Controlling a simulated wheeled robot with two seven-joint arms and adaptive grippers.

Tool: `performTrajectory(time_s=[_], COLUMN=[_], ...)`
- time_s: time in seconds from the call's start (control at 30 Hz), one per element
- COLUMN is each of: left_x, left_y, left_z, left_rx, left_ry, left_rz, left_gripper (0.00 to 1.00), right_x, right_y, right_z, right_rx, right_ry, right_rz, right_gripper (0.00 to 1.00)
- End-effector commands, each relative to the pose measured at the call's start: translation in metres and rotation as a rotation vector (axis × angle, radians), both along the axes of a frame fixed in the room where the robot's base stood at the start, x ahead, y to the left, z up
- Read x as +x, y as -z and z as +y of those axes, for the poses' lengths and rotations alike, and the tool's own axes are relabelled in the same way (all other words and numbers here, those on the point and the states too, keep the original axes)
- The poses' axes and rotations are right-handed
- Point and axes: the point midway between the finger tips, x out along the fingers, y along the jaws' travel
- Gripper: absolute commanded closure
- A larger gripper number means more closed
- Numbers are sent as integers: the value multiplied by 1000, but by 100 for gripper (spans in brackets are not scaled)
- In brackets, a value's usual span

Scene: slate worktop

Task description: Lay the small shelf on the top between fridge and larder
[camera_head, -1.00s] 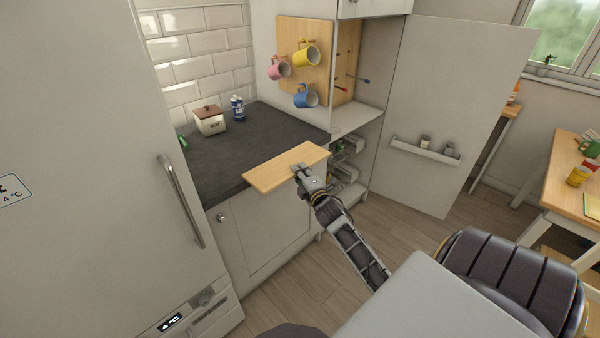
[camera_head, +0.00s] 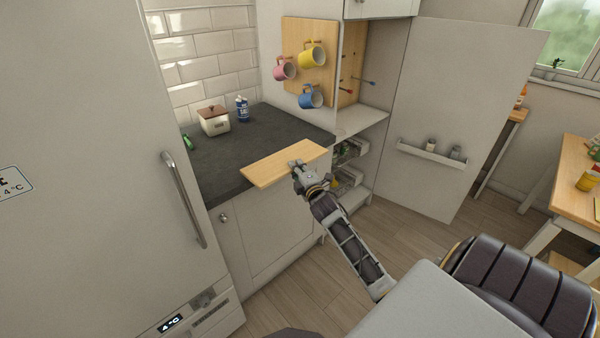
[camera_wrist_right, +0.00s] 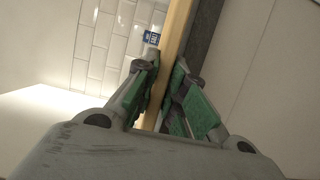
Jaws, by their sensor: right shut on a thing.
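The small shelf (camera_head: 276,166) is a light wooden board, held roughly level at the front edge of the dark worktop (camera_head: 240,140). My right gripper (camera_head: 297,165) is shut on its near edge. In the right wrist view the shelf (camera_wrist_right: 178,40) shows edge-on between the green-padded fingers of the right gripper (camera_wrist_right: 163,92). The fridge (camera_head: 90,180) stands at the left with its door shut. The larder (camera_head: 360,125) stands at the right with its door (camera_head: 455,110) open. I cannot tell whether the shelf touches the worktop. My left gripper is not in view.
On the worktop stand a lidded pot (camera_head: 214,120), a blue and white container (camera_head: 242,109) and a green item (camera_head: 188,142) near the fridge. Mugs hang on a wooden board (camera_head: 325,45) at the larder's side. The worktop's middle is clear.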

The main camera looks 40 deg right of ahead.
Motion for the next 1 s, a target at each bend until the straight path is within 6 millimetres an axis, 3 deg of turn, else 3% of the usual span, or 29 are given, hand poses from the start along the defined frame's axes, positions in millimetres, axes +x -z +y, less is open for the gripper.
performTrajectory(time_s=[0.47,1.0], left_x=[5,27], left_y=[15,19], left_z=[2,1], left_rx=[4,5], left_ry=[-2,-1], left_rz=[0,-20], left_gripper=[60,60], right_x=[29,54], right_y=[2,4], right_z=[3,4], right_rx=[0,-1], right_ry=[-1,0], right_rz=[-3,-2], right_gripper=[100,100])
